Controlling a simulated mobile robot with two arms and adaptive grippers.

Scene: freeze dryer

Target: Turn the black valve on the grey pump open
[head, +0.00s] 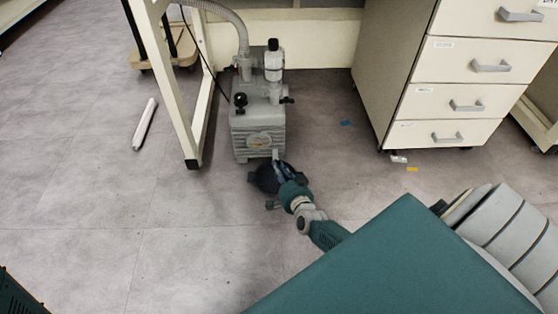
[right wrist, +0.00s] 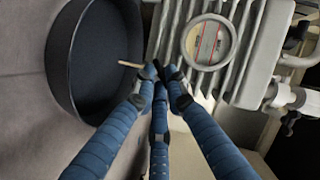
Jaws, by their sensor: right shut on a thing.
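The grey pump (head: 258,132) stands on the floor beside the bench leg. Its ribbed front and round sight glass (right wrist: 208,42) show in the right wrist view. My right gripper (head: 277,163) is at the pump's low front, its blue fingers (right wrist: 158,74) closed together just beside the ribs. They are shut on a small dark part, the black valve, which they mostly hide. A thin tan piece (right wrist: 130,64) sticks out from the fingertips toward the pan. How far the valve is turned cannot be told. My left gripper is out of view.
A round black pan (right wrist: 62,62) sits on the floor below the pump's front. A black knob (head: 240,99) is on the pump's top, with a grey hose (head: 232,17) behind. A drawer cabinet (head: 385,70) stands right. A white rod (head: 145,124) lies left.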

